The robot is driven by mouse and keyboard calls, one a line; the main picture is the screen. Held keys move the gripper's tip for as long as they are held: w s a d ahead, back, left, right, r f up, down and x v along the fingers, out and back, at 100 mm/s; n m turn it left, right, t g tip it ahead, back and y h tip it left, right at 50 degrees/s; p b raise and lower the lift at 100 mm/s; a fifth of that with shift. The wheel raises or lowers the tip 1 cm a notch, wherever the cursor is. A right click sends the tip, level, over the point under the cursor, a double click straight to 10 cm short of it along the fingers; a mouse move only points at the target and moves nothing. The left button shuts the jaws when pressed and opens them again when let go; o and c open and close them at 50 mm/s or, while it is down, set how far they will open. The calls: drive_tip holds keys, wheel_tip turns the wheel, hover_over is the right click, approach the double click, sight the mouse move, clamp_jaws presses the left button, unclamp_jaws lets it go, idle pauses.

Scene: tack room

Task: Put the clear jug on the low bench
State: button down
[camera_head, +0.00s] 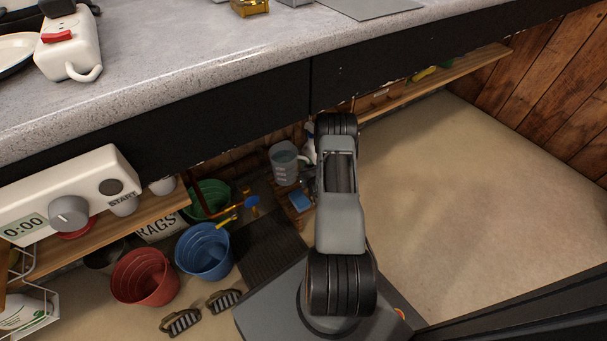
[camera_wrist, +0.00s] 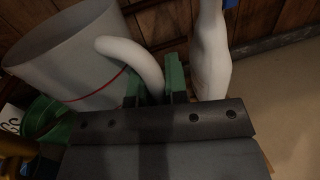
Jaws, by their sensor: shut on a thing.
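The clear jug (camera_head: 285,165) is a greyish see-through vessel under the counter, left of my arm. In the wrist view the jug (camera_wrist: 62,50) fills the upper left, roughly upright, with a red line round it and a pale curved handle (camera_wrist: 130,55). My gripper (camera_wrist: 155,85) has its green fingers shut on that handle. My arm hides the gripper in the head view. A small low wooden bench (camera_head: 297,217) shows just below the jug, partly hidden by my arm, with a blue block (camera_head: 299,201) on it. I cannot tell whether the jug touches it.
A white bottle (camera_wrist: 210,50) stands close right of my fingers. The counter (camera_head: 200,75) overhangs. The floor at right is clear.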

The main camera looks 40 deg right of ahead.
drive_tip(key=w+f+b, duration=0.1)
drive_tip(key=f, duration=0.1)
drive_tip(key=w+d+f+b, duration=0.1)
drive_tip(key=f, duration=0.2)
drive_tip(key=w+d+f+b, duration=0.1)
drive_tip(key=f+b, duration=0.1)
drive_tip(key=f, duration=0.1)
drive_tip(key=shift+w+d+f, duration=0.1)
drive_tip(key=shift+w+f, duration=0.15)
drive_tip(key=shift+w, duration=0.15)
drive_tip(key=shift+r, duration=0.1)
drive_tip(key=c, duration=1.1)
unclamp_jaws()
drive_tip(key=shift+c, duration=0.2)
drive_tip(key=shift+s, duration=0.1)
